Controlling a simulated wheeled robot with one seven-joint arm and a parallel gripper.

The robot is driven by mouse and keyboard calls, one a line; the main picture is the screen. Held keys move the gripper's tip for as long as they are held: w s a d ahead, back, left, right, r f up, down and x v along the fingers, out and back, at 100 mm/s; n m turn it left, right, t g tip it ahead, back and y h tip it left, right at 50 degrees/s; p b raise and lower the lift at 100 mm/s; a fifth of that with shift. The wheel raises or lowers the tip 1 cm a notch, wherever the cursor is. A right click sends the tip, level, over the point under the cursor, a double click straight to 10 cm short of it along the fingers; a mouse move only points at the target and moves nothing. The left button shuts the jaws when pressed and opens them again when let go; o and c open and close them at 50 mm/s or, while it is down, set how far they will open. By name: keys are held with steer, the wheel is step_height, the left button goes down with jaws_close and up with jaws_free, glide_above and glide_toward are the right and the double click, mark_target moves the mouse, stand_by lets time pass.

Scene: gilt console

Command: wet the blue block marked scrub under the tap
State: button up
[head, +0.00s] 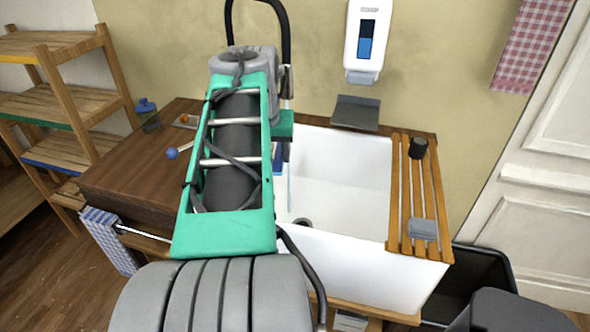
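A blue patch (278,160), perhaps the blue block, shows at the left of the white sink (345,175), just past my arm. Most of it is hidden and no marking is readable. A dark part of my gripper (287,151) shows beside it. The jaws are mostly hidden behind my green arm link, so I cannot see their opening or their hold. The tap (287,30) is a black arch rising behind my arm. A thin pale blue stream (289,190) drops into the basin close to the blue patch.
A slatted wooden rack (407,190) on the sink's right bears a black cup (418,148) and a grey block (423,229). A soap dispenser (367,40) hangs above a grey ledge (356,113). A blue bottle (147,112) and a blue-ended stick (172,153) are on the left counter.

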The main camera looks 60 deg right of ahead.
steer(key=s+d+m, duration=0.2)
steer(key=s, duration=0.4)
steer(key=w+d+f+p, duration=0.3)
steer(key=w+d+p, duration=0.1)
steer(key=w+d, duration=0.5)
steer(key=shift+d+g, duration=0.4)
steer(key=shift+d, duration=0.45)
steer(key=shift+w, duration=0.1)
